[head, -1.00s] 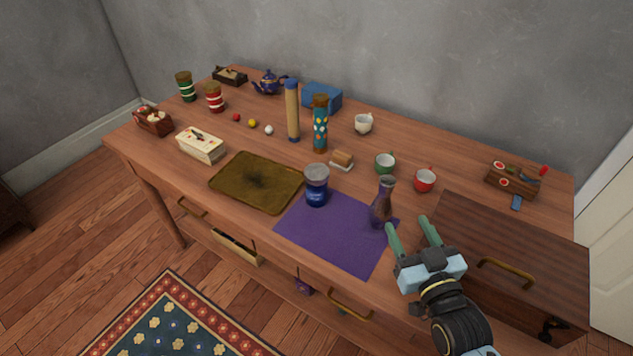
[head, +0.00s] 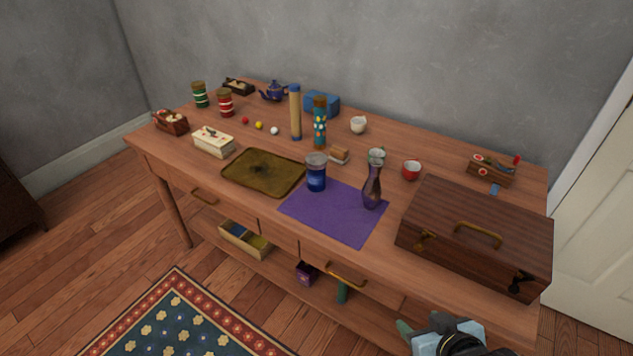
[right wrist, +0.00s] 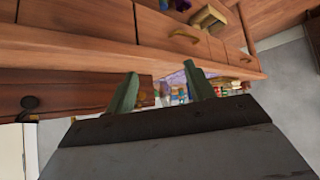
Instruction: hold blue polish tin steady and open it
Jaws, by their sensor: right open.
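The blue polish tin (head: 316,178) stands upright on the table at the back left edge of a purple cloth (head: 335,214). It has a grey lid (head: 316,159), which is on. My right gripper (head: 403,328) is at the bottom edge of the head view, low in front of the table and well away from the tin. In the right wrist view its two green fingers (right wrist: 163,92) are apart with nothing between them. My left gripper is not in view.
A purple vase (head: 372,187) stands on the cloth right of the tin. A brown tray (head: 262,172) lies left of it. A wooden case (head: 480,231) fills the table's right front. The table's front edge and drawer handles (head: 346,276) are near my right gripper.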

